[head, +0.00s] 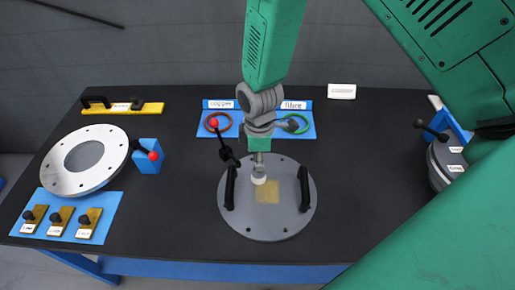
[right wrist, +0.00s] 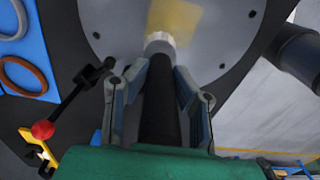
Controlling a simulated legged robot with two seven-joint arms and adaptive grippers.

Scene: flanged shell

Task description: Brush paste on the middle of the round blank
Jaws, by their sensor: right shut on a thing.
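The round blank (head: 285,229) is a flat grey disc with two upright black handles, lying on the dark table. A yellowish paste patch (head: 268,191) covers its middle; it also shows in the right wrist view (right wrist: 183,20). My right gripper (head: 259,160) is above the blank, shut on the dark handle of a brush (right wrist: 158,105). The brush's pale tip (head: 259,178) is at the upper left edge of the patch. I cannot tell whether it touches the surface. The gripper and brush hide part of the blank's far side. My left gripper is not in view.
A black lever with a red ball (head: 214,123) stands close by the blank's far left edge. Behind are a red ring (head: 217,121) and a green ring (head: 296,122) on a blue mat. A pale flanged ring (head: 107,146) lies left. Stacked discs (head: 447,160) stand right.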

